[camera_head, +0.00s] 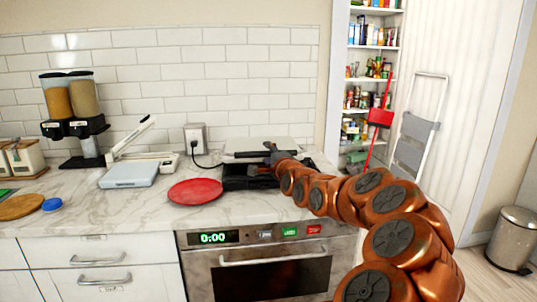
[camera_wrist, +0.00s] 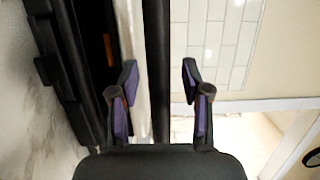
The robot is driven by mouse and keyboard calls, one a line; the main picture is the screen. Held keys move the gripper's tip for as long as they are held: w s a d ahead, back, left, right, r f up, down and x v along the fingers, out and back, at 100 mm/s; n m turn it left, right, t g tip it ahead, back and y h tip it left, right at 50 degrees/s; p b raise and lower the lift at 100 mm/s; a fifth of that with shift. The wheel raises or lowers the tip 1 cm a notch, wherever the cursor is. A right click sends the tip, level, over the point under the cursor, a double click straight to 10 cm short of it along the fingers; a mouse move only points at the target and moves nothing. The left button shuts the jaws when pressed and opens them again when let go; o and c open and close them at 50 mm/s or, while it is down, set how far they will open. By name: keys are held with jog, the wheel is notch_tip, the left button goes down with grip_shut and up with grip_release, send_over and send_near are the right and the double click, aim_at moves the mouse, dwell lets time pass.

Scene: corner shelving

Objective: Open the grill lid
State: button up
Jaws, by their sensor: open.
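The grill stands on the marble counter against the tiled wall. Its black base (camera_head: 243,180) and pale lid (camera_head: 283,144) show in the head view, partly covered by my arm. The lid lies low over the base; how far it is raised, if at all, I cannot tell. My gripper (camera_head: 272,153) is at the grill's front, by the lid. In the wrist view my gripper (camera_wrist: 160,98) is open, with a long dark bar (camera_wrist: 157,50), apparently the lid handle, running between its fingers. Neither finger visibly touches the bar. The grill's dark body (camera_wrist: 82,60) is left of it.
A wall outlet (camera_head: 196,138) with a cord is behind. An oven (camera_head: 262,270) is below the counter. A trash can (camera_head: 513,239) stands far right.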

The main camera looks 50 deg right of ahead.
jog(key=shift+c, duration=0.5)
grip_shut()
